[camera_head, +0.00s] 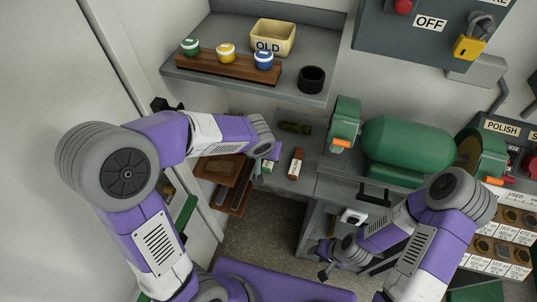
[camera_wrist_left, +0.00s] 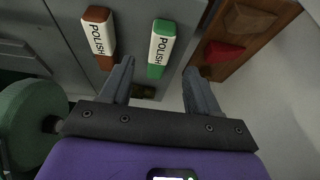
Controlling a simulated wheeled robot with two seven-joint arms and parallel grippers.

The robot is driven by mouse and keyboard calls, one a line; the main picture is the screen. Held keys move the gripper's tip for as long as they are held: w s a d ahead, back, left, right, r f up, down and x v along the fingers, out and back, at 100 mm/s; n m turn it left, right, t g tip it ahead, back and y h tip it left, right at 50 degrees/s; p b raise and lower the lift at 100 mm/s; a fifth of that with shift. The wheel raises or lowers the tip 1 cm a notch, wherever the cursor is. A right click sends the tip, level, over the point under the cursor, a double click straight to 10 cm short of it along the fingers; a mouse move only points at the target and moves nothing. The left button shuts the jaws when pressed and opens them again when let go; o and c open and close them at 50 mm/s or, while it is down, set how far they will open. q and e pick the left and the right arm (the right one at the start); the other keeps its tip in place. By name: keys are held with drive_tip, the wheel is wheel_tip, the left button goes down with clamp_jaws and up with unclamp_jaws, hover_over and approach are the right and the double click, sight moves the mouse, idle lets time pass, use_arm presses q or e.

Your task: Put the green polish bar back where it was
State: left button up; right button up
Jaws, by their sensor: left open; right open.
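The green polish bar (camera_wrist_left: 163,45), with a white POLISH label, lies on the grey bench. In the left wrist view it sits between the fingertips of my left gripper (camera_wrist_left: 159,66), with gaps on both sides. My left gripper (camera_head: 262,158) is open; in the head view it partly hides the green bar (camera_head: 268,167). A brown polish bar (camera_head: 296,164) lies apart to the right; it also shows in the left wrist view (camera_wrist_left: 98,35). My right gripper (camera_head: 326,262) is open and empty, low by the cabinet.
A brown wooden rack (camera_head: 222,184) is left of the bars; a red block (camera_wrist_left: 222,52) sits in it. A shelf (camera_head: 290,91) above holds a box marked OLD, several small jars and a black cup. A green bench machine (camera_head: 408,148) stands right.

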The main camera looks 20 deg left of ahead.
use_arm(q)
drive_tip(key=p+v, duration=0.1)
drive_tip(key=v, duration=0.5)
idle(0.4)
